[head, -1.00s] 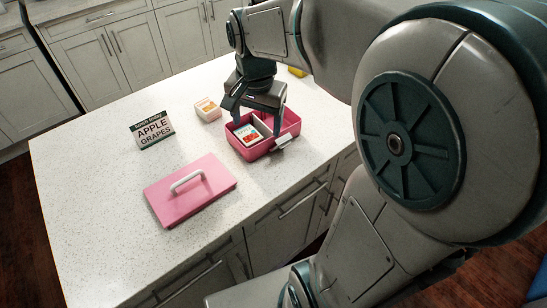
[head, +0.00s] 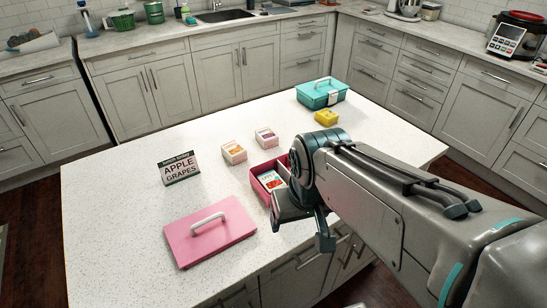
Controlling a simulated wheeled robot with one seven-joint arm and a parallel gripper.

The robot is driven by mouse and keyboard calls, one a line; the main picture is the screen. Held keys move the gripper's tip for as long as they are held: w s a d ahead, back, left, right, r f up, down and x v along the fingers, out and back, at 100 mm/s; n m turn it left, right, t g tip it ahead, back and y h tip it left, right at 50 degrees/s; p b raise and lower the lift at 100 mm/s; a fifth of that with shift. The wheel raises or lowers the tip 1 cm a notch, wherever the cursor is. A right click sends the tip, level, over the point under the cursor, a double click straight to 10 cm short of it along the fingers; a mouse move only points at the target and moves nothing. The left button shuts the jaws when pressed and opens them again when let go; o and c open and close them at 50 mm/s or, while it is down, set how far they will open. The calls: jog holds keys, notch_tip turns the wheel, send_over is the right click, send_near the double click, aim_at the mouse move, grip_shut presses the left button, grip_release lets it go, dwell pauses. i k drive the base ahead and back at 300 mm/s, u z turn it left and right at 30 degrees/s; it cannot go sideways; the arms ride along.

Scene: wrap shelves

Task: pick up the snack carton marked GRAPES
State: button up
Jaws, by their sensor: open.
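A small white carton with a purple label (head: 266,138) stands on the counter behind the pink box; its print is too small to read. A carton with an orange label (head: 234,152) stands to its left. The open pink lunch box (head: 257,170) holds a carton with a red and teal label (head: 271,180); my arm hides the box's right part. A sign (head: 180,168) reads APPLE and GRAPES. My gripper (head: 305,226) is open, fingers down, at the box's front right, apart from the purple-labelled carton. Nothing shows between its fingers.
The pink lid (head: 190,240) with a white handle lies at the front left. A yellow carton (head: 327,117) and a closed teal lunch box (head: 322,93) stand at the back right. The counter's left and back left are clear.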

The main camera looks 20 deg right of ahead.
aim_at(268, 138)
jog(key=k, duration=1.2)
jog(key=z, duration=1.15)
jog(key=i, duration=1.2)
jog(key=u, duration=0.65)
jog(key=i, duration=0.55)
jog(key=u, duration=0.55)
